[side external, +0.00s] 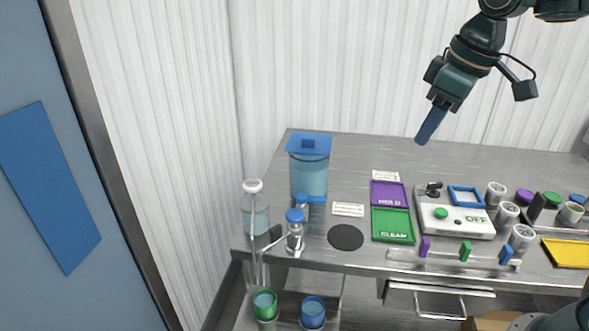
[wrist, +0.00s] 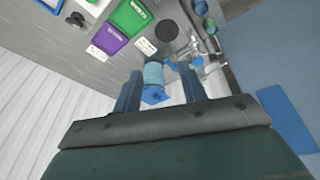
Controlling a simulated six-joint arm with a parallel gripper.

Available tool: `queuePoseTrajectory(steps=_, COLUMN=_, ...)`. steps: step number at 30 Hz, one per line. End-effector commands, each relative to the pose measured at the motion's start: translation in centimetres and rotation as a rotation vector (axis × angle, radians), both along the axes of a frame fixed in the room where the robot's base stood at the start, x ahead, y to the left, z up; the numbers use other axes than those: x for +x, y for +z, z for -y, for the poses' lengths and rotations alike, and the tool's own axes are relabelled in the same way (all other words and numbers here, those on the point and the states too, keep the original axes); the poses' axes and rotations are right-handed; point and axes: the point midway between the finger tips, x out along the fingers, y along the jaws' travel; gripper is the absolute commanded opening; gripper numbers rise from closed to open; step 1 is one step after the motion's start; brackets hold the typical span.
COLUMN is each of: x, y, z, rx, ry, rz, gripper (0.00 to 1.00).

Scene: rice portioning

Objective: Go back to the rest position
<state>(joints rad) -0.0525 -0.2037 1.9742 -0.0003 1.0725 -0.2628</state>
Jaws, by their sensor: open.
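My gripper (side external: 431,126) hangs in the air above the back of the steel table, well clear of everything on it. In the wrist view my gripper (wrist: 160,92) shows two blue fingers spread apart with nothing held between them. The blue-lidded container (side external: 309,172) stands upright at the table's back left. It also shows in the wrist view (wrist: 153,75), seen between the fingers but far beyond them.
The steel table (side external: 370,150) holds a purple HOLD tray (side external: 388,194), a green CLEAN tray (side external: 393,225), a white box marked OFF (side external: 455,221), several grey cups and a yellow tray (side external: 568,253). A pump bottle (side external: 256,214) stands at the left edge. The air around my gripper is free.

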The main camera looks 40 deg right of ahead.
Motion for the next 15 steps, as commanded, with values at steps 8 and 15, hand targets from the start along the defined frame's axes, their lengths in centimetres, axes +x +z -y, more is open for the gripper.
queuePoseTrajectory(steps=8, x=-6.1, y=-1.0, z=0.9, rx=0.035, ry=-0.113, rz=0.074, gripper=0.42)
queuePoseTrajectory(steps=15, x=-10.8, y=-2.9, z=1.4, rx=0.07, ry=-0.209, rz=0.135, gripper=0.42)
